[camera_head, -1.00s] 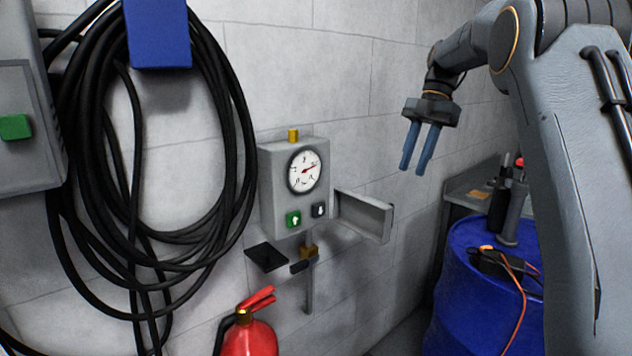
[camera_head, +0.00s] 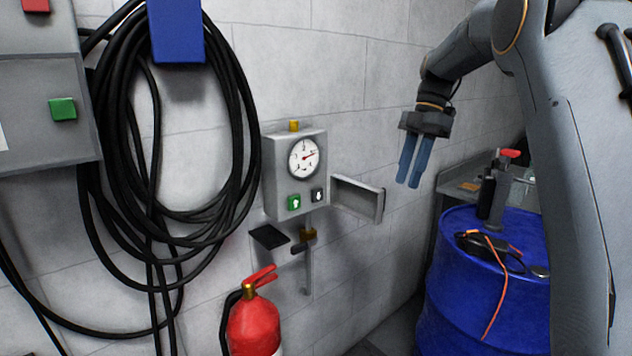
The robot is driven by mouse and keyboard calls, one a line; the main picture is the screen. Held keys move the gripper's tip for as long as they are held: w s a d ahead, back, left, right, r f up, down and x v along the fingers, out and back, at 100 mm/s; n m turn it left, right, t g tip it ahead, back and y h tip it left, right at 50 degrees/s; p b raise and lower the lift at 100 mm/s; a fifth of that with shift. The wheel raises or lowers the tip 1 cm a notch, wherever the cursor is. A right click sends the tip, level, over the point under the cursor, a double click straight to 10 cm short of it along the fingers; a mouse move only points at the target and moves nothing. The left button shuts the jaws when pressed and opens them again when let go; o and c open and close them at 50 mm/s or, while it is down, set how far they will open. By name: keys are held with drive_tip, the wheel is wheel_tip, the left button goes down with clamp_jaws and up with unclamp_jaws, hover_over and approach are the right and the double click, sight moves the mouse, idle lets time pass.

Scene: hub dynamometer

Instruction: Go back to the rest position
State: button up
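My gripper (camera_head: 408,182) hangs from my arm at the upper right of the head view, its two blue fingers pointing down. The fingers are parallel with a narrow gap between them, and nothing shows in the gap. It is in front of the wall, to the right of a grey gauge box (camera_head: 268,180). The box carries a round dial with a red needle, a green button (camera_head: 294,203) and a dark button (camera_head: 318,196). Its cover (camera_head: 357,199) stands open to the right, below and left of my gripper, apparently apart from it.
A red fire extinguisher (camera_head: 254,326) stands below the box. Thick black hoses (camera_head: 246,130) hang on the left under a blue holder (camera_head: 177,32). A blue drum (camera_head: 460,300) with tools and an orange cable on top stands at the right, below my arm.

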drive_tip(key=s+a+f+m+t+h+b, duration=0.3)
drive_tip(key=s+f+m+b, duration=0.5)
drive_tip(key=s+f+m, duration=1.4)
drive_tip(key=s+f, duration=0.6)
drive_tip(key=f, duration=0.2)
drive_tip(key=shift+s+f+b, duration=0.2)
drive_tip(key=shift+f+b, duration=0.15)
drive_tip(key=shift+f, duration=0.05)
